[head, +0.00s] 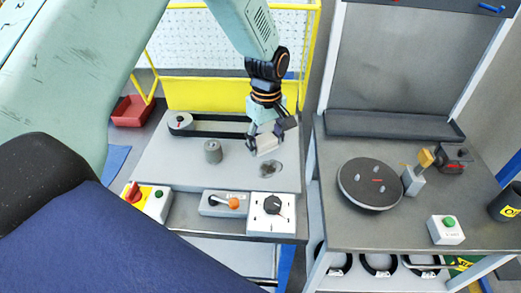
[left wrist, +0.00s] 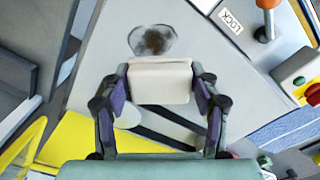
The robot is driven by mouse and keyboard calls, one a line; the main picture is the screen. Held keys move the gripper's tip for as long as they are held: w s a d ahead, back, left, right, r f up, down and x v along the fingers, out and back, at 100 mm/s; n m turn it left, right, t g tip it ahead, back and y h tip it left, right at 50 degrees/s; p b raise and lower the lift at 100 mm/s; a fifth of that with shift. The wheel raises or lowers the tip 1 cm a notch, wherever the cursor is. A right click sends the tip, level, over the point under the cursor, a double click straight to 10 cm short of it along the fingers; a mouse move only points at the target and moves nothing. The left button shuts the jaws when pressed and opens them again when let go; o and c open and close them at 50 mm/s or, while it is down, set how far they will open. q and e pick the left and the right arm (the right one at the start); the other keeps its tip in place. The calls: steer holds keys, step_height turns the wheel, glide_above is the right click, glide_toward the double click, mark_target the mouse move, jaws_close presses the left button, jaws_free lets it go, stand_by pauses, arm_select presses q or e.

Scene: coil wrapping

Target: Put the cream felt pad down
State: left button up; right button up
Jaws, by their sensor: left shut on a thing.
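The cream felt pad (head: 267,146) is a small pale block held between the fingers of my left gripper (head: 266,140). In the left wrist view the pad (left wrist: 160,82) sits squarely between the two dark fingers, which are shut on its sides. The gripper hangs over the grey plate of the left bench (head: 190,163). A dark smudge with a pale outline (head: 270,169) lies on that plate just in front of the pad; it also shows beyond the pad in the left wrist view (left wrist: 152,41). I cannot tell the exact gap below the pad. My right gripper is not in view.
A belt on pulleys (head: 215,118) runs behind the pad. A grey cylinder (head: 213,152) stands to its left. A lever box (head: 224,203) and a dial box (head: 271,212) line the front. The right bench carries a dark turntable (head: 355,190).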

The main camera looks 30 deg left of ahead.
arm_select(q)
steer(key=d+m+b, duration=0.1)
steer(key=b, duration=0.1)
steer(key=w+d+m+b, duration=0.1)
steer(key=b, duration=0.1)
steer(key=d+f+m+b, duration=0.1)
steer(key=m+b, duration=0.1)
steer(key=shift+w+d, duration=0.1)
steer(key=shift+w, duration=0.1)
steer(key=s+d+m+b, duration=0.1)
steer(key=d+m+b, duration=0.5)
steer(key=b, duration=0.5)
steer(key=shift+s+r+m+b, duration=0.15)
steer(key=shift+r+m+b, duration=0.2)
steer(key=shift+m, duration=0.95)
